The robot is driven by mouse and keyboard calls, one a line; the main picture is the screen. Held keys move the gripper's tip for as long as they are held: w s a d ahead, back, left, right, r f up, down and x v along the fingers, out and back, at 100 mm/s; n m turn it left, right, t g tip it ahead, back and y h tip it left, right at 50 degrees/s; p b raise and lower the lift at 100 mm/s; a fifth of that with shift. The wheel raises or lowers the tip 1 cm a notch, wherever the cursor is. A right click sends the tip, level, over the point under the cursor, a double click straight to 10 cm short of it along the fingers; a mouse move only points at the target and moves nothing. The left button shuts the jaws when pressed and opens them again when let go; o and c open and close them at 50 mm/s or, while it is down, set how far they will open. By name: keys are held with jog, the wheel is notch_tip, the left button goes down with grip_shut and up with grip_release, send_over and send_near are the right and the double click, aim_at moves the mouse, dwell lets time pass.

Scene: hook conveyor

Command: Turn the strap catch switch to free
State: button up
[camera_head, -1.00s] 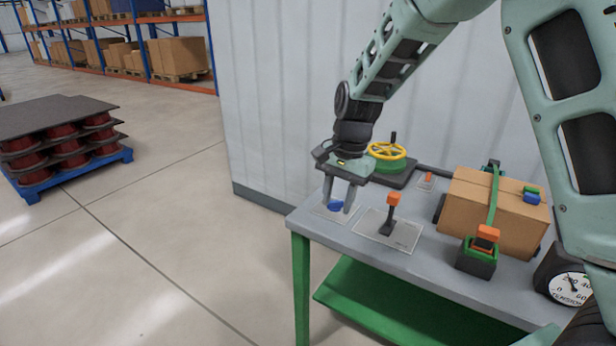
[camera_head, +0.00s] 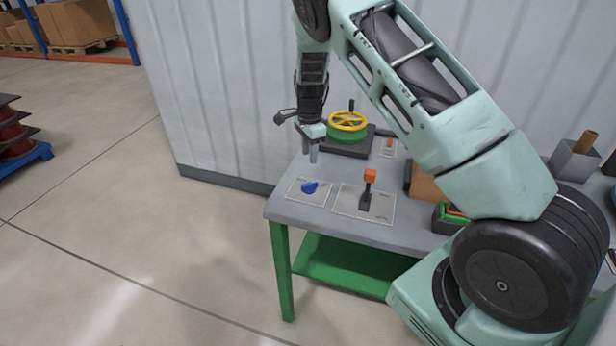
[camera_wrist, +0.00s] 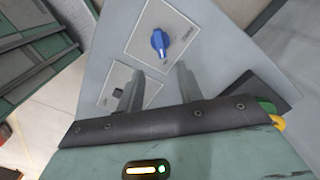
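A blue turn knob (camera_head: 310,187) sits on a light plate (camera_head: 296,194) at the table's front left corner. I take it for the strap catch switch; its lettering is too small to read, so I cannot tell its setting. The knob also shows in the wrist view (camera_wrist: 160,42), just beyond the fingertips. My gripper (camera_head: 309,158) is above and behind the knob, apart from it. In the wrist view my gripper (camera_wrist: 161,75) has its two fingers spread with nothing between them.
An orange-topped lever (camera_head: 370,178) stands on a plate right of the knob. A yellow handwheel (camera_head: 347,121) is behind, with a small orange switch (camera_head: 389,146) beside it. My arm hides much of the cardboard box (camera_head: 424,185) and the table's right side.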

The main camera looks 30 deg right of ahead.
aim_at(309, 183)
notch_tip(309, 183, down, 11)
jog(key=p, duration=0.3)
jog(key=shift+f, duration=0.15)
grip_shut()
